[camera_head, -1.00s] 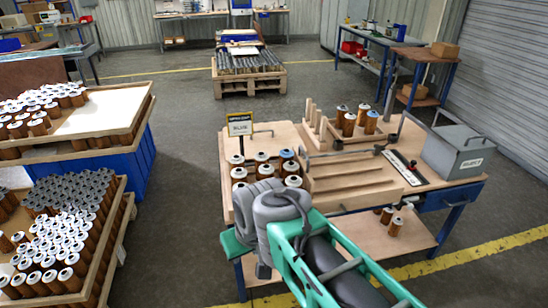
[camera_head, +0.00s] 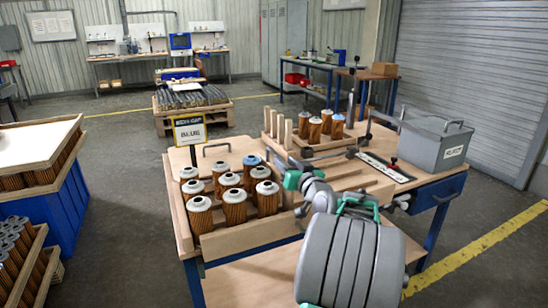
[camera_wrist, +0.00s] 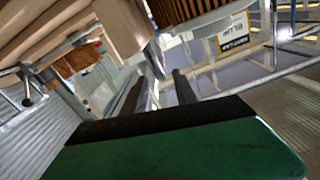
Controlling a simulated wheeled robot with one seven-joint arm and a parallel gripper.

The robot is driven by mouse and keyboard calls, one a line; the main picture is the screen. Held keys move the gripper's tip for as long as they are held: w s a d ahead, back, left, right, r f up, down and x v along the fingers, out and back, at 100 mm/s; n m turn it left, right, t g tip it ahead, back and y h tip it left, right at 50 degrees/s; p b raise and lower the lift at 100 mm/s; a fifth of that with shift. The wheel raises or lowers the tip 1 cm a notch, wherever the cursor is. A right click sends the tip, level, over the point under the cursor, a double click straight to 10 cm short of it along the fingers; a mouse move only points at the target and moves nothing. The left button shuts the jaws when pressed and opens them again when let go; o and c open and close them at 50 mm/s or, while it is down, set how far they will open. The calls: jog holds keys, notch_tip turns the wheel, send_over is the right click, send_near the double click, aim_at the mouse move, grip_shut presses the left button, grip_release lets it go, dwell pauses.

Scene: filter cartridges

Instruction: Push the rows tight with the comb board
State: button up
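Several brown pleated filter cartridges (camera_head: 235,205) stand upright in short rows in a wooden tray (camera_head: 250,237). Most have pale caps and a back one has a blue cap (camera_head: 251,160). Gaps show between some. A wooden board with upright fingers (camera_head: 280,130), possibly the comb board, stands behind to the right. A handled flat wooden piece (camera_head: 214,158) lies behind the rows. My gripper's green parts are right of the tray in the head view. In the wrist view my gripper (camera_wrist: 160,82) shows two dark fingers apart with nothing between them; a cartridge (camera_wrist: 180,10) shows beyond.
A sign reading BLUE (camera_head: 190,131) stands at the tray's back left. More cartridges (camera_head: 327,122) stand in a rack behind. A grey reject bin (camera_head: 435,142) and a black-and-white strip (camera_head: 387,167) are on the right of the table.

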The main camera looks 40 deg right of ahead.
aim_at(269, 148)
jog(key=x, duration=0.6)
jog(key=shift+w+a, duration=0.1)
jog(key=shift+w, duration=0.4)
grip_shut()
jog(key=shift+f, duration=0.1)
dwell(0.6)
